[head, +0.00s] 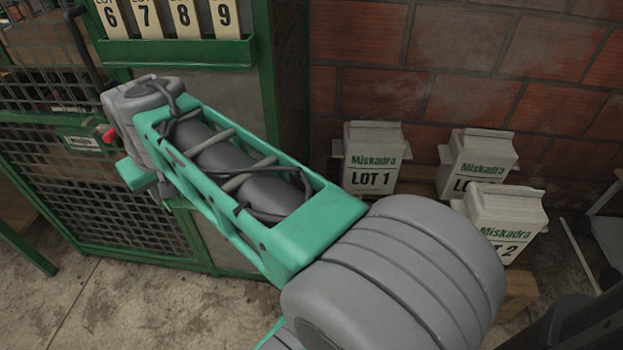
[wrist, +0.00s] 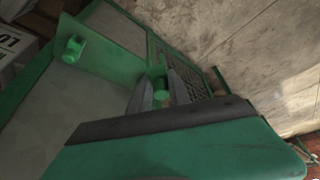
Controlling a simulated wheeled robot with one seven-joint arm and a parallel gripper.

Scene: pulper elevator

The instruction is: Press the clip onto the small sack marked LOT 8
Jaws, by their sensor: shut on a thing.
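The small sack marked LOT 8 (head: 184,18) hangs or stands in a row at the top left of the head view, between LOT 7 and LOT 9; its top is cut off. My gripper (wrist: 160,88) shows in the wrist view, its two grey fingers shut on a small green knob-like piece (wrist: 158,85). I cannot tell whether this piece is the clip or part of the green frame behind it. No other clip is clear.
A green steel frame with mesh doors (head: 110,195) fills the left. Another green knob (wrist: 72,48) sticks out beside the fingers. Large sacks, LOT 1 (head: 370,165) and LOT 2 (head: 505,225) among them, stand by the brick wall. Concrete floor (head: 110,300) is clear at lower left.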

